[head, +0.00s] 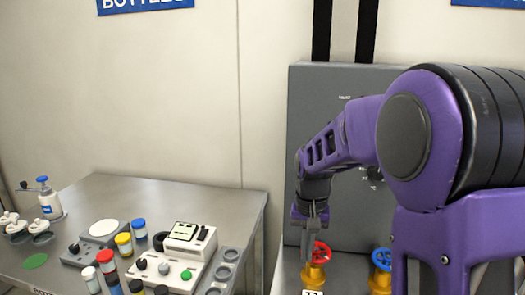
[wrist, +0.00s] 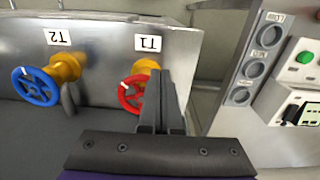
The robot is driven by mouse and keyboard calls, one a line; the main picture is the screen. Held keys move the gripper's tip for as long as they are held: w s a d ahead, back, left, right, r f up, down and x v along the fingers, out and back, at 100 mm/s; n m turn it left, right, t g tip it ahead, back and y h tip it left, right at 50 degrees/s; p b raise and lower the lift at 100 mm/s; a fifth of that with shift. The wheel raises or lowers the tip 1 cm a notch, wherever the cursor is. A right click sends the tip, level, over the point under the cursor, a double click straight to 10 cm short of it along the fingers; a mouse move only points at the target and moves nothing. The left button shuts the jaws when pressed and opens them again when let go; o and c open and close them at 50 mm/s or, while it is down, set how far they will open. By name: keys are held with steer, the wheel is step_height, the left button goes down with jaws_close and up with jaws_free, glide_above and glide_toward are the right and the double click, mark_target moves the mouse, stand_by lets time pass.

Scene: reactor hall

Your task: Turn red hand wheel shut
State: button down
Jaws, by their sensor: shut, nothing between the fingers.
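The red hand wheel (head: 321,252) sits on a yellow valve body (head: 313,278) at the lower middle of the head view, in front of a grey cabinet. In the wrist view the red hand wheel (wrist: 131,93) is under the label T1 and partly hidden by my fingers. My gripper (head: 308,240) points down just left of the wheel in the head view. In the wrist view my gripper (wrist: 158,80) is shut, with nothing between its fingers, and overlaps the wheel's right side. I cannot tell whether it touches the wheel.
A blue hand wheel (wrist: 36,86), labelled T2, is beside the red one; in the head view the blue wheel (head: 382,258) is partly behind my arm. A grey cabinet (head: 310,120) stands behind. A steel table (head: 180,197) at left holds bottles, coloured vials and devices.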

step_height(320, 180, up, 4)
steer(key=shift+r, duration=0.1)
stand_by(0.4)
steer(key=d+n+b, duration=0.6)
steer(key=d+b, duration=0.1)
step_height(320, 180, down, 6)
steer(key=b, duration=0.4)
steer(key=shift+w, duration=0.3)
steer(key=shift+w+a, duration=0.1)
steer(key=shift+w, duration=0.1)
stand_by(0.6)
steer(key=shift+a, duration=0.1)
